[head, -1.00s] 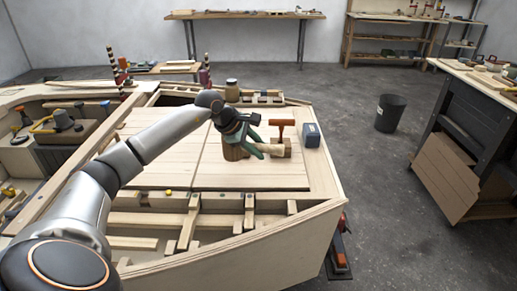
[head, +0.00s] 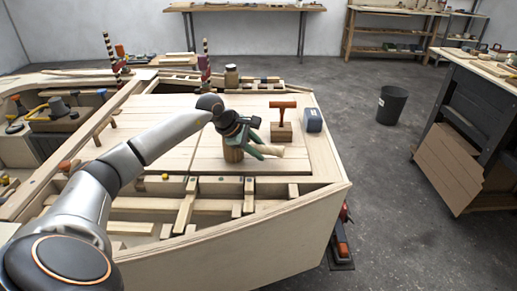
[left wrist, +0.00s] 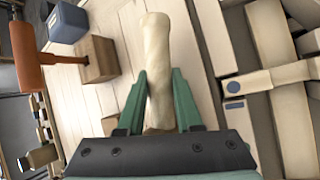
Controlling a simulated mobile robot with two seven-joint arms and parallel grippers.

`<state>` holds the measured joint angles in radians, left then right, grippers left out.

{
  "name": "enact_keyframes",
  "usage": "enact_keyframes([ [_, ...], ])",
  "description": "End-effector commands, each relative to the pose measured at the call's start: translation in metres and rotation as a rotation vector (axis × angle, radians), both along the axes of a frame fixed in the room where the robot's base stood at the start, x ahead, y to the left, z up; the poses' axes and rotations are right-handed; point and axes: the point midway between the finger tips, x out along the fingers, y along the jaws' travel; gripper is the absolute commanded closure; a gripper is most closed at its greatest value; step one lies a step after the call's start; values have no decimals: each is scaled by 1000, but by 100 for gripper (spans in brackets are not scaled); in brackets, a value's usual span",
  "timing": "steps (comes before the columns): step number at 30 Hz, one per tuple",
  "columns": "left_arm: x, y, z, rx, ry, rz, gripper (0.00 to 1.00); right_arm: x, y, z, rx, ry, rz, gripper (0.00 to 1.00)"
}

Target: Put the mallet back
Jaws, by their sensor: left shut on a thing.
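The mallet has a brown cylindrical head (head: 233,149) and a pale handle (head: 271,152). My left gripper (head: 254,146) holds it over the plywood deck, and the handle points right in the head view. In the left wrist view the pale handle (left wrist: 157,60) sticks out from between the green fingers of my left gripper (left wrist: 160,95). The head is mostly hidden there behind the gripper. I cannot tell whether the mallet touches the deck. My right gripper is not in view.
An orange-brown T-shaped tool (head: 282,106) stands on a wooden block (head: 281,132), beside a dark blue box (head: 313,120). A jar (head: 232,77) stands at the deck's back. Open framed bays with battens (head: 186,207) lie in front. Clear floor lies right, with a black bin (head: 391,105).

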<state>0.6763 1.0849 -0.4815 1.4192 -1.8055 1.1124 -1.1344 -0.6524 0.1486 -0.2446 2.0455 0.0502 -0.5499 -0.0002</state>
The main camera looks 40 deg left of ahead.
Motion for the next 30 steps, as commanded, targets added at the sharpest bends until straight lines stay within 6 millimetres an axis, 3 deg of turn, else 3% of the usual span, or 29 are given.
enact_keyframes([
  [11,0,0,-2,1,-3,0,100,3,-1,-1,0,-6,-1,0],
  [12,0,0,-2,1,-4,0,64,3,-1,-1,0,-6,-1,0],
  [18,0,0,-2,0,-2,0,41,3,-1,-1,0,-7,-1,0],
  [21,0,0,-3,0,-1,0,31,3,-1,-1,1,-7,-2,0],
  [30,-1,1,-3,1,3,0,31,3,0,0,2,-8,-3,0],
])
